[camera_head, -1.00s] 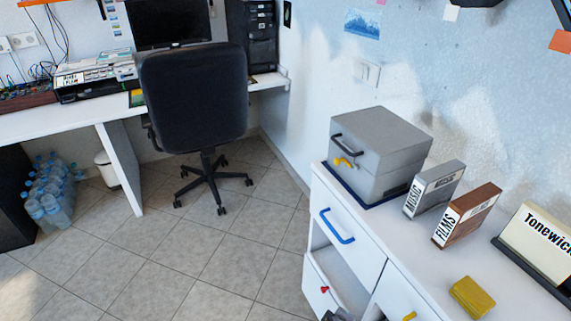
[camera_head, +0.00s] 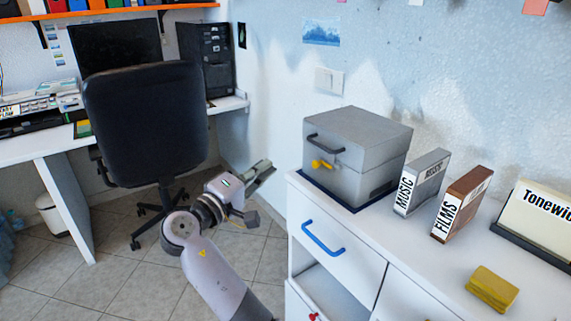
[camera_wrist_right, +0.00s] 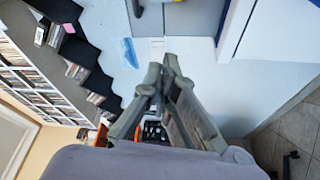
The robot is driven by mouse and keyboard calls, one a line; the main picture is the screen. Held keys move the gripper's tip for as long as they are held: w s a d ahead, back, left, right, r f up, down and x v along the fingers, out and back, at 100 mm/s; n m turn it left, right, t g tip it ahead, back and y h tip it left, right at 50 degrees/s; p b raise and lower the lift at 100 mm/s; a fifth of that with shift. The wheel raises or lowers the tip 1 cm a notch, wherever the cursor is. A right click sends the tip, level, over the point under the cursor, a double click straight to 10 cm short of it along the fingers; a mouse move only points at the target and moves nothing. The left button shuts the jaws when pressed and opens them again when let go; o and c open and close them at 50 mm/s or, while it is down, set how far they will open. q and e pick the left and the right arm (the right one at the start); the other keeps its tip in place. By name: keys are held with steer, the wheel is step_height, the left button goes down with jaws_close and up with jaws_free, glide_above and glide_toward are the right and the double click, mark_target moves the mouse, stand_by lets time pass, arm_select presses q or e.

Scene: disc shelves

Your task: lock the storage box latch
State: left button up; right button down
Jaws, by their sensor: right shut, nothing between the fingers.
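The grey storage box (camera_head: 377,157) stands on the left end of the white cabinet, with its lid down. Its front carries a dark handle (camera_head: 325,142) and below it a small yellow latch (camera_head: 322,164). My right gripper (camera_head: 264,174) is shut and empty, left of the box and apart from it, at about the latch's height in the picture. In the right wrist view the shut fingers (camera_wrist_right: 162,72) point towards a grey face (camera_wrist_right: 200,14) of the box at the top edge. My left gripper is not in view.
The white cabinet (camera_head: 345,262) has a blue-handled drawer below the box. A music box file (camera_head: 423,182), a films box file (camera_head: 461,204) and a yellow block (camera_head: 492,288) stand right of it. An office chair (camera_head: 145,120) and desk are at left. Floor lies between.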

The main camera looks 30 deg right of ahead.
steer(key=shift+d, duration=0.15)
steer(key=x, duration=1)
steer(key=shift+w+d, duration=0.1)
steer(key=shift+d, duration=0.05)
steer(key=s, duration=0.2)
steer(key=shift+s+f+p, duration=0.3)
steer(key=shift+f, duration=0.1)
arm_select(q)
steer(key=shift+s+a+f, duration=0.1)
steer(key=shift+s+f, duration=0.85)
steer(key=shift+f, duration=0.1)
arm_select(e)
steer(key=shift+s+f, duration=0.15)
steer(key=shift+s, duration=0.55)
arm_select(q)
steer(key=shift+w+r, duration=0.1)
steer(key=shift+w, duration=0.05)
